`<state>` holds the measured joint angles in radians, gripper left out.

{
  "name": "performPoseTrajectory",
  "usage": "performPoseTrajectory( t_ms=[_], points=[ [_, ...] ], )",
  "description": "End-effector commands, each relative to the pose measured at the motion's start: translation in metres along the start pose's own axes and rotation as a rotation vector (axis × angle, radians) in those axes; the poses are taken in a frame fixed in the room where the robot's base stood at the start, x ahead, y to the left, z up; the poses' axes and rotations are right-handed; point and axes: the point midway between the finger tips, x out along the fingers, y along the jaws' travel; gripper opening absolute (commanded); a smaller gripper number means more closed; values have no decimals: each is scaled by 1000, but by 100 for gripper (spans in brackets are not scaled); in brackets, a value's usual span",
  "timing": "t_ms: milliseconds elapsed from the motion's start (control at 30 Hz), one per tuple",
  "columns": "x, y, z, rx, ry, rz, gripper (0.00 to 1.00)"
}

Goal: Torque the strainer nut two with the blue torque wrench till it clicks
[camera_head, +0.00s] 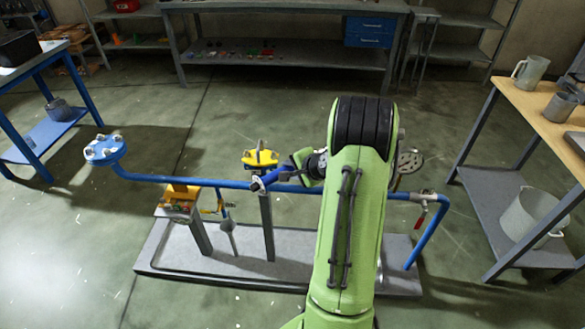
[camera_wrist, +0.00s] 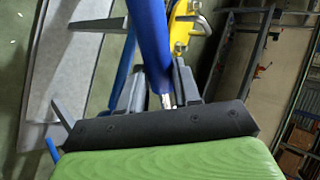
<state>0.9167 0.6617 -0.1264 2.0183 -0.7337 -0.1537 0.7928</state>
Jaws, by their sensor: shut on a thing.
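The blue torque wrench (camera_wrist: 150,45) lies between my gripper's fingers, its handle running up out of the wrist view and a short metal end (camera_wrist: 167,101) showing near the palm. My gripper (camera_wrist: 158,88) is shut on this handle. In the head view my gripper (camera_head: 298,172) is partly hidden by my green arm, and the wrench (camera_head: 271,177) reaches left from it, beside the yellow-topped fitting (camera_head: 260,158) on the blue pipe. The yellow part (camera_wrist: 184,22) also shows right of the wrench in the wrist view. I cannot tell which nut is two, or whether the wrench touches one.
The blue pipe (camera_head: 165,179) runs across a grey base plate (camera_head: 170,262), with a blue flange (camera_head: 104,149) at its left end. A yellow box (camera_head: 180,196) stands on a post. A wooden-topped table (camera_head: 533,97) is at right, a blue-framed bench (camera_head: 67,51) at left.

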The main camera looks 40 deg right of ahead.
Motion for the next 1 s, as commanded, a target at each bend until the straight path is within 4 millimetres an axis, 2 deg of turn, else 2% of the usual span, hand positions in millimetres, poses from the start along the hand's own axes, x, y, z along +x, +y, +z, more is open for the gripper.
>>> performPoseTrajectory(
  t_ms=[1000],
  points=[
    [14, 15, 0, -3, 1, -6, 0]
  ],
)
